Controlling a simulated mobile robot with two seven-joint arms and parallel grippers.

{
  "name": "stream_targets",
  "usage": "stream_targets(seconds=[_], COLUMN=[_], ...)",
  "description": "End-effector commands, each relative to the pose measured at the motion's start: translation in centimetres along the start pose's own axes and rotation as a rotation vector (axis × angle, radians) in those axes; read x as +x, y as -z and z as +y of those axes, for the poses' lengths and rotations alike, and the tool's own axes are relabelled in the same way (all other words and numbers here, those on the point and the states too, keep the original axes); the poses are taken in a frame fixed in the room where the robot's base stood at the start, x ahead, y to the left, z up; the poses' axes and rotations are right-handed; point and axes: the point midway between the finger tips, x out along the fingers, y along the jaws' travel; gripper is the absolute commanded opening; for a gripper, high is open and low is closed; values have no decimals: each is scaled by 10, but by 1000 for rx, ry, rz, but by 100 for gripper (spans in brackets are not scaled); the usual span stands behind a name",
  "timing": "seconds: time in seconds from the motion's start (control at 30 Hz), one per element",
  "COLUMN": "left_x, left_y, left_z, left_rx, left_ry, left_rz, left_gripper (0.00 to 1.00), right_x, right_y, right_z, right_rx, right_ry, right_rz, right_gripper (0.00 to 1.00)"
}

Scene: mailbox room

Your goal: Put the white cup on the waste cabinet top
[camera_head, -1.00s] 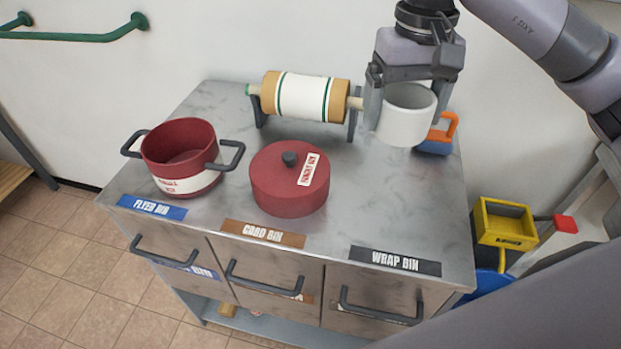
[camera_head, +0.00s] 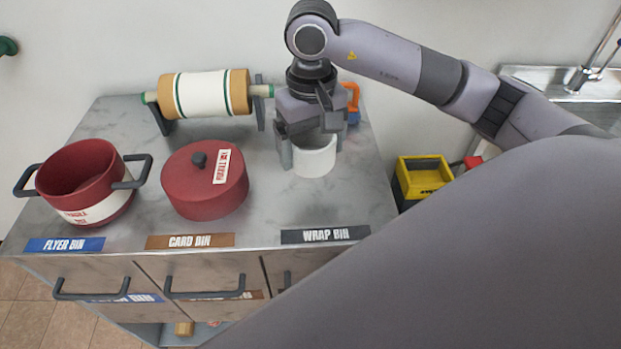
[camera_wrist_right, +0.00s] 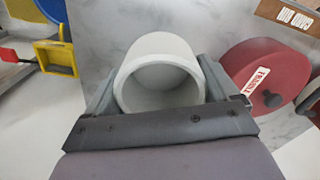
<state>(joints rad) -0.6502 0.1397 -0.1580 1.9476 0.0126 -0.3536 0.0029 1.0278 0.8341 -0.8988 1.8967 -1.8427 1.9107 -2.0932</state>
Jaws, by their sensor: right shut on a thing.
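The white cup (camera_head: 316,163) is held by my right gripper (camera_head: 311,147), whose fingers are shut on it from both sides. The cup is over the right part of the grey waste cabinet top (camera_head: 268,208), behind the WRAP BIN label. Whether its base touches the top is hard to tell. In the right wrist view the cup (camera_wrist_right: 160,72) sits between the two fingers, its round opening facing the camera and empty. My left gripper is not in view.
A red lidded pot (camera_head: 205,190) stands left of the cup, and an open red pot (camera_head: 85,185) farther left. A paper roll on a stand (camera_head: 205,93) is behind. An orange-handled blue object (camera_head: 353,105) is at the back right. A yellow bin (camera_head: 424,180) stands right of the cabinet.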

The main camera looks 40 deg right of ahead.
Motion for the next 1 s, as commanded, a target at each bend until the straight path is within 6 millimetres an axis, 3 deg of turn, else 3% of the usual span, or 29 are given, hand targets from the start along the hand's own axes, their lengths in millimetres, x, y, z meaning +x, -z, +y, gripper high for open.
stream_targets(seconds=[0.13,0.37,0.63,1.0], left_x=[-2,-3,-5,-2], left_y=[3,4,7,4], left_z=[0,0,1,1], left_rx=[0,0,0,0], left_ry=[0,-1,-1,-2], left_rz=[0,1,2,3], left_gripper=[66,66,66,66], right_x=[31,49,85,91], right_y=[-1,0,0,0], right_z=[0,0,0,0], right_rx=[0,1,1,0], right_ry=[0,0,0,0], right_rz=[-4,1,-3,2], right_gripper=[59,59,59,59])
